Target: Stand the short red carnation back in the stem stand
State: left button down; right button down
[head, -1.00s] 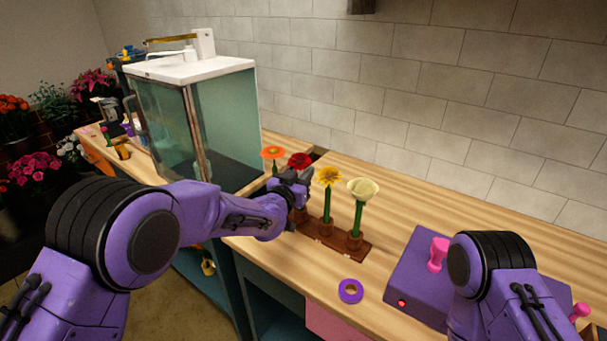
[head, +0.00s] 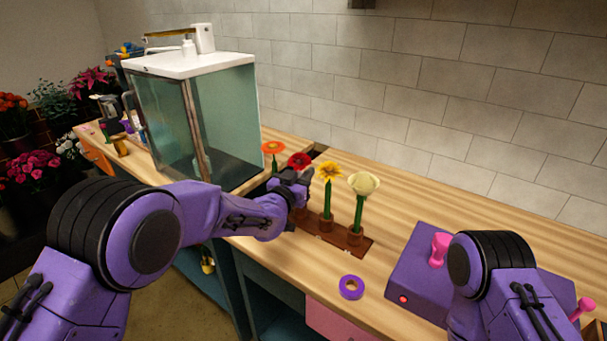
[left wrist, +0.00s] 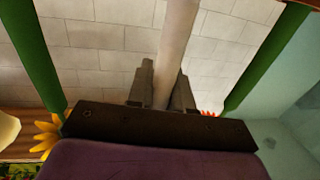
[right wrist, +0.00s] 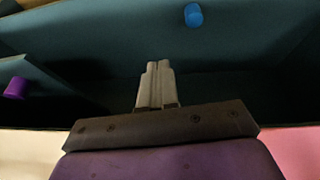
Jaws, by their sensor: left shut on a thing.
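The red carnation (head: 299,160) is upright, its bloom just above my left gripper (head: 293,183). My left gripper is shut on its stem, which shows pale between the fingers in the left wrist view (left wrist: 175,45). The brown stem stand (head: 357,249) is below and to the right of the gripper. It holds a yellow flower (head: 330,172) and a cream flower (head: 364,184); an orange flower (head: 272,148) stands left of the carnation. The carnation's lower end is hidden, so I cannot tell whether it is in a hole. My right gripper (right wrist: 157,82) is shut and empty.
A purple tape roll (head: 351,287) lies in front of the stand. A purple box (head: 412,270) with a pink knob is at the right. A glass cabinet (head: 225,120) stands behind left.

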pick_arm(q)
jog(key=shift+f, duration=0.1)
jog(key=shift+c, duration=1.9)
grip_release()
jog(key=p+v, duration=0.1)
jog(key=v, duration=0.8)
